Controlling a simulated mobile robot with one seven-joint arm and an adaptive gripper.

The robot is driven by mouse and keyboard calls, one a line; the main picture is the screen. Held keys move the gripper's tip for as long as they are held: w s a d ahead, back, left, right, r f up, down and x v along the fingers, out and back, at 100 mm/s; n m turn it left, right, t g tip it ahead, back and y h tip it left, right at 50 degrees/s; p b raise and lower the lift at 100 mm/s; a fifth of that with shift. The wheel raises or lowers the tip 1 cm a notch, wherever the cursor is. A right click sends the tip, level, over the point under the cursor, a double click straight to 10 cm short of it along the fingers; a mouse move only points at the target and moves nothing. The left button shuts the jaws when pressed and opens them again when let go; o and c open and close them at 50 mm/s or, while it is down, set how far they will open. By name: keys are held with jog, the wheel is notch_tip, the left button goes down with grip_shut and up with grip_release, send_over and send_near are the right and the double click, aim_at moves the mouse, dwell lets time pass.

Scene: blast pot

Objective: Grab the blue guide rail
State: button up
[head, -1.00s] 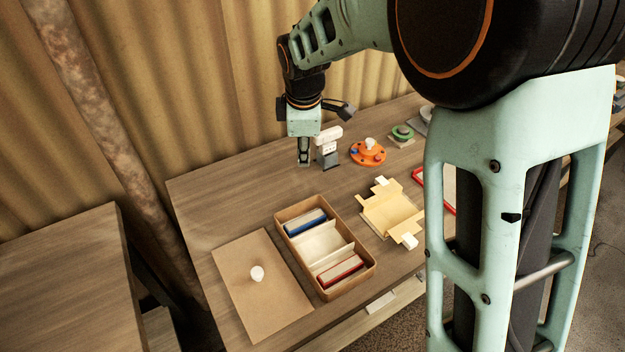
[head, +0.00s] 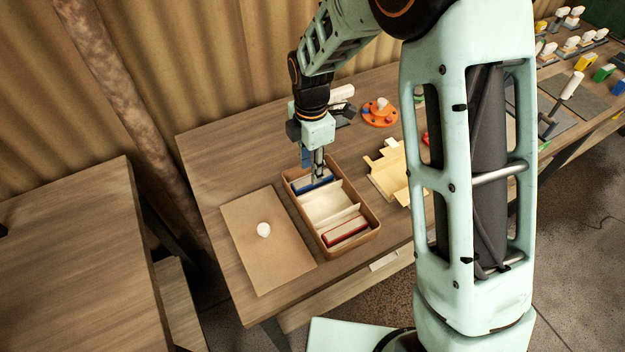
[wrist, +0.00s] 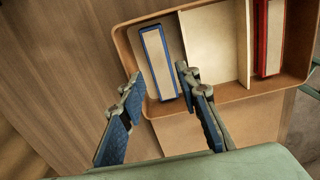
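The blue guide rail (wrist: 159,62), a long piece with a pale top and blue sides, lies in the end compartment of a brown divided box (wrist: 135,50). In the head view the blue guide rail (head: 319,186) is partly hidden by my gripper (head: 318,177). In the wrist view my gripper (wrist: 158,74) is open, with one finger on each side of the rail's near end. Nothing is held. I cannot tell whether a finger touches the rail. The box (head: 372,246) stands on the wooden table.
A red-sided rail (head: 346,231) lies in the box's opposite end compartment, past pale dividers. A brown board (head: 250,250) with a white knob (head: 264,230) is left of the box. A cream folded carton (head: 388,172) stands right. An orange round fixture (head: 378,112) is farther back.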

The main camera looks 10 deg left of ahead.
aim_at(305, 185)
notch_tip(305, 185, down, 4)
jog(key=shift+d, duration=0.15)
jog(key=shift+c, duration=0.5)
grip_shut()
